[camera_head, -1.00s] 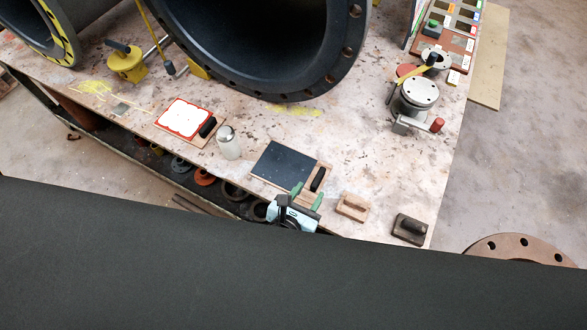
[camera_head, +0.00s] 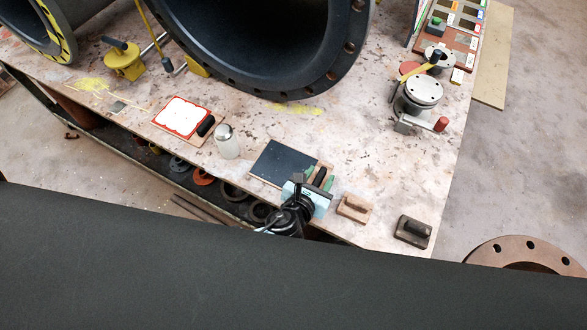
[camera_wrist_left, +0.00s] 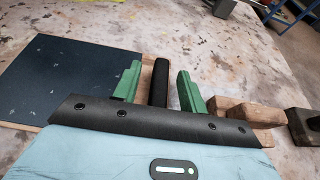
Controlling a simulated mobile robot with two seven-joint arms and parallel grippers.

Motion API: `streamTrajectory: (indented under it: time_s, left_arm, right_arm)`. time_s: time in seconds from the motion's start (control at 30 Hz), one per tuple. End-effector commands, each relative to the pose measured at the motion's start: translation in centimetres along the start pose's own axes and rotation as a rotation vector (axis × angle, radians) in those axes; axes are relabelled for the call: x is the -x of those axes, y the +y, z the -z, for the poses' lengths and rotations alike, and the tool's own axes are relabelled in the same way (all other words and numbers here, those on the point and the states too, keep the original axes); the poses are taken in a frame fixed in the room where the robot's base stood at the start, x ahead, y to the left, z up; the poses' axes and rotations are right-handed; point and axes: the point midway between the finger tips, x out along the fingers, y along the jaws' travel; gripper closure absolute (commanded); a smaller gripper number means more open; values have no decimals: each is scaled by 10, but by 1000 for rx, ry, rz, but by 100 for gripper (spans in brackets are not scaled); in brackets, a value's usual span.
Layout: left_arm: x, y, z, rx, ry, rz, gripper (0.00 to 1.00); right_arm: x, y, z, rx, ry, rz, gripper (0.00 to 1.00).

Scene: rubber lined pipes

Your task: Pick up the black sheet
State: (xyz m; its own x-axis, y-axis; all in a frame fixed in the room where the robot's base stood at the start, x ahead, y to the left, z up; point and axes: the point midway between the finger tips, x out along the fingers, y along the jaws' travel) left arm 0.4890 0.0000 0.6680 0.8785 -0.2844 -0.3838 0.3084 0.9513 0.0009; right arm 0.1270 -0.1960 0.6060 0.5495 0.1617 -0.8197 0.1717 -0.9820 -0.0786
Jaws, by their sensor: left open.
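The black sheet (camera_head: 281,163) is a dark flat rectangle lying on a wooden board on the bench; it also shows at the left of the left wrist view (camera_wrist_left: 68,82). A black bar handle (camera_wrist_left: 160,80) stands on the bare wooden strip at the board's right end. My left gripper (camera_head: 318,177) is at that end, near the bench's front edge. In the left wrist view its green fingers (camera_wrist_left: 159,86) are open, one on each side of the handle, with gaps showing. The gripper body hides the near part of the board. My right gripper is not in view.
A wooden block (camera_head: 354,207) and a dark metal block (camera_head: 412,231) sit right of the board. A white bottle (camera_head: 228,141) and a red-edged white sheet (camera_head: 183,117) are to the left. A large black pipe (camera_head: 262,40) stands behind. A dark surface (camera_head: 250,275) fills the foreground.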

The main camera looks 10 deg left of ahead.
Motion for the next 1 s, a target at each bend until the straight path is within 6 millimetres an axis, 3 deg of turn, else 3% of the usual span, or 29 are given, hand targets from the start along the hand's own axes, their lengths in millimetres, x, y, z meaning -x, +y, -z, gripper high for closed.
streamTrajectory:
  time_s: [0.27, 0.6, 1.0]
  left_arm:
    - [-3, 0, -1, 0, -1, 1, 58]
    - [-2, 0, -1, 0, -1, 1, 100]
    - [-2, 0, -3, -1, -4, 1, 100]
  right_arm:
    - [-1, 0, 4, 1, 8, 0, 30]
    - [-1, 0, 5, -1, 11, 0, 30]
    - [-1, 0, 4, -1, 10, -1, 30]
